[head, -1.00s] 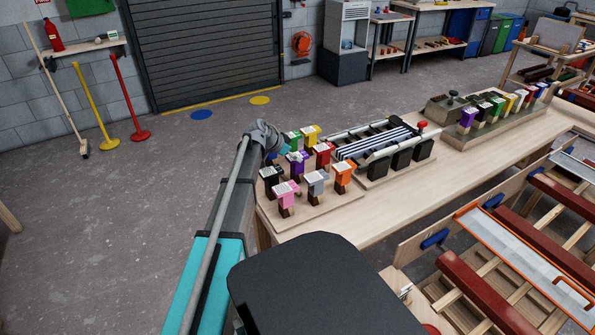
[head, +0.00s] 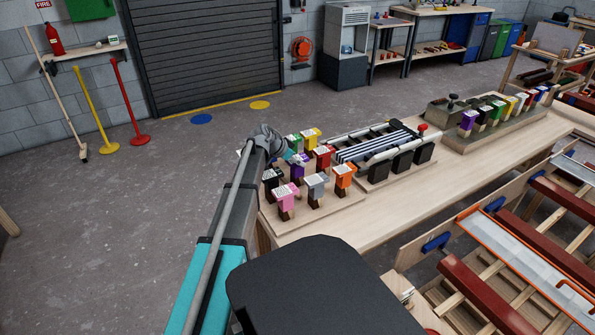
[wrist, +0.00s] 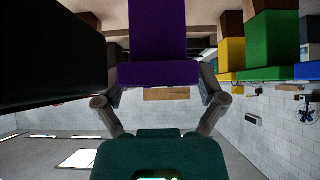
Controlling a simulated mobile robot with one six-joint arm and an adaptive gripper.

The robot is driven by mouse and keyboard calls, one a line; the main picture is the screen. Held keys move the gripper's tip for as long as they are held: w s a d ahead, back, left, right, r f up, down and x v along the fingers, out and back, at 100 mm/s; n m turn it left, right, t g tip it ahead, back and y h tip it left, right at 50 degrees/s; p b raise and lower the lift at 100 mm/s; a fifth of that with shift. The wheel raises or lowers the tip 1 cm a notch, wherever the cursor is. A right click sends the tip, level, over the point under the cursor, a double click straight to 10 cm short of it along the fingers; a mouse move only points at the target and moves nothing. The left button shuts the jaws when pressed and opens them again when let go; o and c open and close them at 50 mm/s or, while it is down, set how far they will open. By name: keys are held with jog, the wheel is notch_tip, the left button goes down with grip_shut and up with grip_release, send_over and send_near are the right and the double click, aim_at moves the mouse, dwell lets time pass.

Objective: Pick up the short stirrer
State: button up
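I cannot make out a short stirrer by shape in either view. A group of short coloured pieces with pale labelled tops stands on a wooden board (head: 330,208) at the bench's near left end. My gripper (head: 288,152) is over the back left of this group, partly hidden by my arm. A purple piece (head: 297,172) is just below it. In the wrist view a purple block (wrist: 157,35) fills the space between the spread fingers of my gripper (wrist: 163,85). The fingers look open, and I see no clear grip on it.
Green (wrist: 270,40) and yellow (wrist: 231,55) blocks stand close on the right in the wrist view. Pink (head: 285,194), grey (head: 316,185) and orange (head: 344,174) pieces stand nearby. A striped rack (head: 385,145) stands right of them. The bench front (head: 400,210) is clear.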

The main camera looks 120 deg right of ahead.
jog(key=c, duration=1)
jog(key=shift+r, duration=0.1)
notch_tip(320, 180, up, 10)
jog(key=p, duration=1)
dwell(0.9)
notch_tip(320, 180, up, 9)
jog(key=p, duration=0.9)
jog(key=shift+r+p, duration=0.45)
jog(key=shift+p, duration=0.1)
jog(key=shift+f, duration=0.1)
jog(key=shift+w, duration=0.55)
